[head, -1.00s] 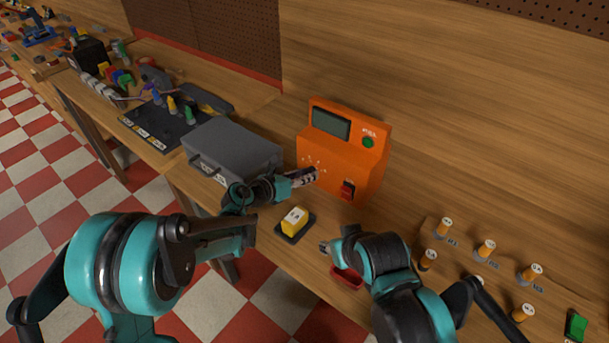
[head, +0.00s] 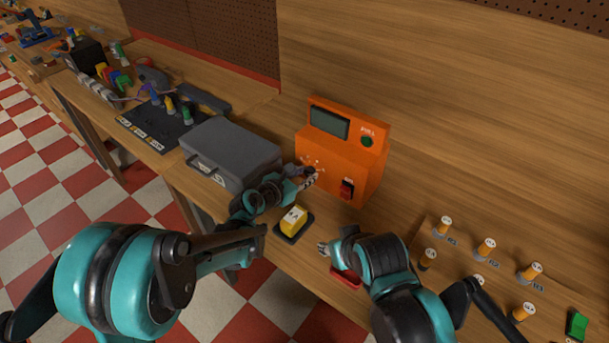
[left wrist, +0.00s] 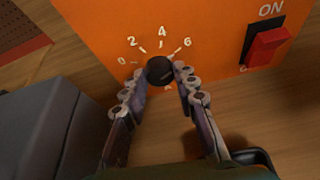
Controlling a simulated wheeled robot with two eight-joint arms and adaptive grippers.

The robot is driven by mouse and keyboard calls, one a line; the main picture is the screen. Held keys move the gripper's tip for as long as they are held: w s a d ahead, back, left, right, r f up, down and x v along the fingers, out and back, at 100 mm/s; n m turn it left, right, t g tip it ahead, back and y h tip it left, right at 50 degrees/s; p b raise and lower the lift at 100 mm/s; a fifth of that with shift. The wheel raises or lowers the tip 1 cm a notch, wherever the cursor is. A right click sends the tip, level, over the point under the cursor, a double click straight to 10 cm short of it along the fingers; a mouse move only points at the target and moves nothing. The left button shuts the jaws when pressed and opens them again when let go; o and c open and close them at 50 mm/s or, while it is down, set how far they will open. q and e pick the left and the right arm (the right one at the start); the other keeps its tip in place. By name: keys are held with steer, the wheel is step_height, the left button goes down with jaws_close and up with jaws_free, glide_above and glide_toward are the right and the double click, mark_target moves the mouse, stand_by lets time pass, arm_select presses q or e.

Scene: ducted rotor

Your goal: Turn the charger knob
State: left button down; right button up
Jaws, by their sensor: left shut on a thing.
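The orange charger (head: 340,155) stands on the bench against the wooden wall, with a dark screen, a green button and a red switch. Its black knob (left wrist: 159,70) is on the front face, ringed by white marks 0, 2, 4 and 6. My left gripper (left wrist: 159,80) is at the charger's front, its two fingers on either side of the knob and shut on it. In the head view my left gripper (head: 308,178) partly hides the knob. My right gripper (head: 324,248) is low over the bench's front edge, right of the yellow block; its fingers are too small to read.
A grey case (head: 231,154) stands close left of the charger. A yellow block (head: 294,218) on a dark base sits in front. A red tray (head: 346,279) lies under my right arm. The red switch (left wrist: 268,46) reads ON above.

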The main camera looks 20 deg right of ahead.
arm_select(q)
steer(key=c, duration=1.2)
jaws_free()
steer(key=shift+a, duration=0.1)
steer(key=v, duration=1.2)
